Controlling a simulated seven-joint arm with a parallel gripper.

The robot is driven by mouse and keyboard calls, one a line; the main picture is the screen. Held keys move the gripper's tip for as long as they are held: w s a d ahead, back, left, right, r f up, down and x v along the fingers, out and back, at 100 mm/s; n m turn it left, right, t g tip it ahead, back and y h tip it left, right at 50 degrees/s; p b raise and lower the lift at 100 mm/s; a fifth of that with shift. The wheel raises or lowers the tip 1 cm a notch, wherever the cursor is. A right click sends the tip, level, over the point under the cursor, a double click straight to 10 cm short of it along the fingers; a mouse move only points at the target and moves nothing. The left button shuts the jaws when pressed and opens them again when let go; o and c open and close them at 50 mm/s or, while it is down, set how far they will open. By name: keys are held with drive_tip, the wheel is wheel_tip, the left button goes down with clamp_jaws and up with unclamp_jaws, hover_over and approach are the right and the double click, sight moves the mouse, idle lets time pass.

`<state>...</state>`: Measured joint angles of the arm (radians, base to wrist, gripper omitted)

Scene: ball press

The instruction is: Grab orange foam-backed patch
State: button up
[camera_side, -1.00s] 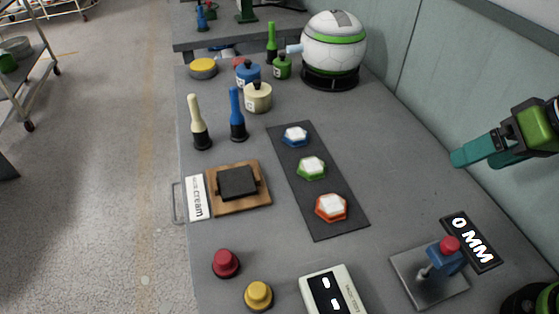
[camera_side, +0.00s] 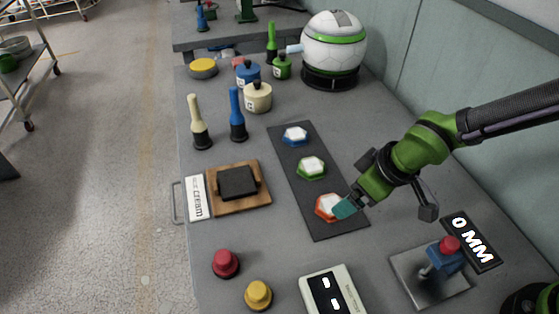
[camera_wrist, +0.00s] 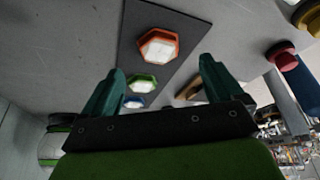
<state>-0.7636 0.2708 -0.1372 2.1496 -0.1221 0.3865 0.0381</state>
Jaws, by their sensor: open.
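The orange patch (camera_side: 326,206) is hexagonal with a white top. It lies at the near end of a dark mat (camera_side: 324,229), in line with a green patch (camera_side: 312,168) and a blue patch (camera_side: 295,136). My gripper (camera_side: 346,207) is at the right of the orange patch and hides part of it in the side view. In the wrist view the orange patch (camera_wrist: 158,47) shows whole, beyond the fingertips and roughly centred between them. My gripper (camera_wrist: 161,75) is open there, with nothing between its teal fingers. Touching or apart cannot be told from the side view.
A wooden block with a black pad (camera_side: 238,184) sits left of the mat. A red knob (camera_side: 226,263), a yellow knob (camera_side: 259,295) and a display box (camera_side: 333,291) stand nearer. A lever on a plate (camera_side: 442,262) stands at right. Cream and blue handles (camera_side: 238,117) stand behind.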

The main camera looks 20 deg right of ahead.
drive_tip(key=x, duration=0.7)
drive_tip(key=shift+w+f, duration=0.3)
drive_tip(key=c, duration=1.1)
